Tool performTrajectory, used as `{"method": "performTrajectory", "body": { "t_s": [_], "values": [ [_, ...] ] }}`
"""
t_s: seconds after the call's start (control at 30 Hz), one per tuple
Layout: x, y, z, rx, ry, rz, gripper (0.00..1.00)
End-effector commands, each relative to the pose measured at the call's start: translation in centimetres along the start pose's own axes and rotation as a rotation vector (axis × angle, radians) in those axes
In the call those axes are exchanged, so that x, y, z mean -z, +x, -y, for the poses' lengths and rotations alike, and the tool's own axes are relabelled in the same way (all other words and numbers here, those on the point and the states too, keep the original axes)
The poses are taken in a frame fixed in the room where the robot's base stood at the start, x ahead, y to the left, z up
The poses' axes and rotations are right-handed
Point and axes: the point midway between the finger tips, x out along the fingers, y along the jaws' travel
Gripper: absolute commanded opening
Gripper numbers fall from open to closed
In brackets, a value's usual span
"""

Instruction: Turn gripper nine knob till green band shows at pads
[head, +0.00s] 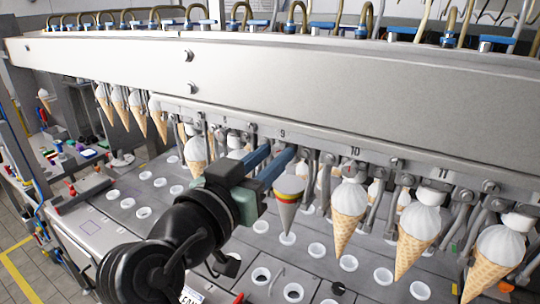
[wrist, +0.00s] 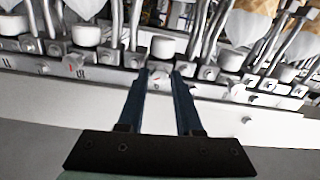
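The label 9 (head: 283,134) sits on the long metal rail. My gripper (head: 282,152) reaches up to the rail just below it, its two blue fingers apart. A grey cone (head: 287,214) with red and yellow bands hangs point down beside the fingers. I see no green band. The pads are hard to make out.
Ice cream cones hang at stations on both sides, including one under 10 (head: 348,215) close to the right. The metal deck (head: 330,290) below has several white cups. The broad rail housing (head: 330,80) runs above my gripper.

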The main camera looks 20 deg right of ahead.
Motion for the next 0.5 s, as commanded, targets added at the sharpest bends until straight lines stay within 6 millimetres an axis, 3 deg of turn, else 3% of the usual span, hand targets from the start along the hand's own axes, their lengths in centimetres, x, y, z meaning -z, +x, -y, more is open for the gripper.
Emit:
{"method": "performTrajectory", "body": {
  "t_s": [0.03,0.17,0.5],
  "values": [
    [0.02,-0.01,0.00,0.000,0.000,0.000,0.24],
    [0.03,-0.02,0.00,0.000,0.000,0.000,0.00],
    [0.05,-0.02,0.02,0.000,-0.044,0.000,0.00]
  ]
}}
